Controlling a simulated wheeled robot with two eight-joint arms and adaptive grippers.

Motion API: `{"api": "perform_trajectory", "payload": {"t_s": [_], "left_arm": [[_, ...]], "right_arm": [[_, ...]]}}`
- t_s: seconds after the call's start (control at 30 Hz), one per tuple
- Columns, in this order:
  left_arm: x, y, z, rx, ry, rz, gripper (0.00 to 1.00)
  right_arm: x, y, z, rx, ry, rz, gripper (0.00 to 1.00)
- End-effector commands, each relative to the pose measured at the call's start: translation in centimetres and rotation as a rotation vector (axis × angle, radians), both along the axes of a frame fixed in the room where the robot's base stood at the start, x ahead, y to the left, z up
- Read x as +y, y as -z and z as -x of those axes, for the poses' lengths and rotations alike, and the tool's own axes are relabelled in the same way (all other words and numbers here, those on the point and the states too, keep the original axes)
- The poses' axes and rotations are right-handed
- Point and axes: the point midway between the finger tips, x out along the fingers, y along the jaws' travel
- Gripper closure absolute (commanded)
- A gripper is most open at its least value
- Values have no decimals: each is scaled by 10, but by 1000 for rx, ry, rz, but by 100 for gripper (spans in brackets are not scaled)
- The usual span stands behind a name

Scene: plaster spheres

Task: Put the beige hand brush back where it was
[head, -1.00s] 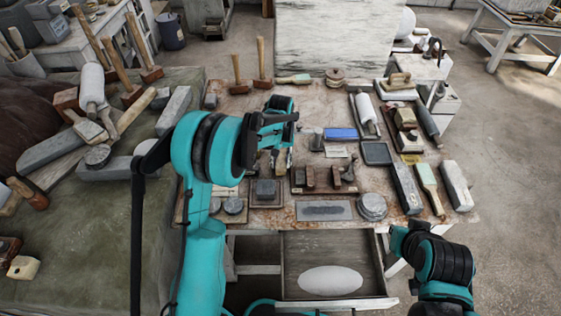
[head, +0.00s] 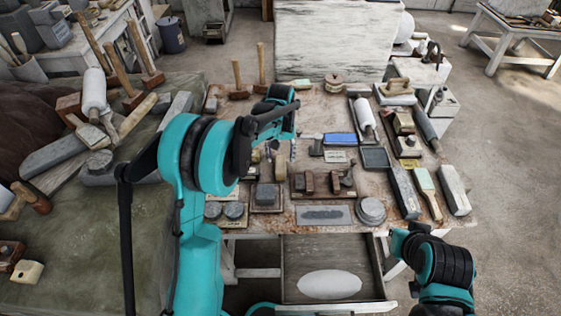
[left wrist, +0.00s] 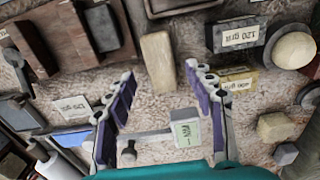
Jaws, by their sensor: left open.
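A beige oblong block (left wrist: 158,60) lies on the table in the left wrist view, just beyond and between my left fingertips; it may be the hand brush, but I see no bristles. My left gripper (left wrist: 160,78) is open, with its purple-padded fingers apart and nothing held between them. In the head view my left gripper (head: 291,148) is over the middle of the table, largely hidden by my arm. A brush with a pale green body and tan handle (head: 427,190) lies at the table's right. My right arm shows at lower right; its gripper is not visible.
The cluttered worktable has little bare room. A blue box (head: 340,138), a grey slab (head: 323,215) and round grey discs (head: 371,209) lie around. Mallets (head: 262,75) stand at the back. An open drawer (head: 330,262) holds a white oval. Labelled blocks (left wrist: 240,36) surround the gripper.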

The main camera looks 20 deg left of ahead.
Motion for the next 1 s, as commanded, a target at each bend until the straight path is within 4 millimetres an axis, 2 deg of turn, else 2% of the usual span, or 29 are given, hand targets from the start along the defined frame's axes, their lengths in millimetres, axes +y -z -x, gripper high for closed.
{"api": "perform_trajectory", "payload": {"t_s": [0.03, 0.13, 0.37, 0.53, 0.67, 0.8, 1.0], "left_arm": [[0, -15, 0, 0, 0, 0, 46], [0, -34, 0, 0, 0, 0, 46], [0, -59, 1, -2, 1, -1, 46], [0, -84, 19, -48, 21, 0, 46], [1, -117, 55, -133, 59, -3, 46], [2, -144, 102, -243, 109, -13, 46], [3, -158, 171, -397, 176, -34, 46]], "right_arm": [[0, -6, 0, 0, 0, 0, 100], [0, -10, 0, 0, 0, 0, 100], [0, -15, 0, 0, 0, 0, 100], [0, -15, 0, 0, 0, 0, 100], [0, -15, 0, 0, 0, 0, 100], [0, -15, 0, 0, 0, 0, 100], [0, -15, 0, 0, 0, 0, 100]]}}
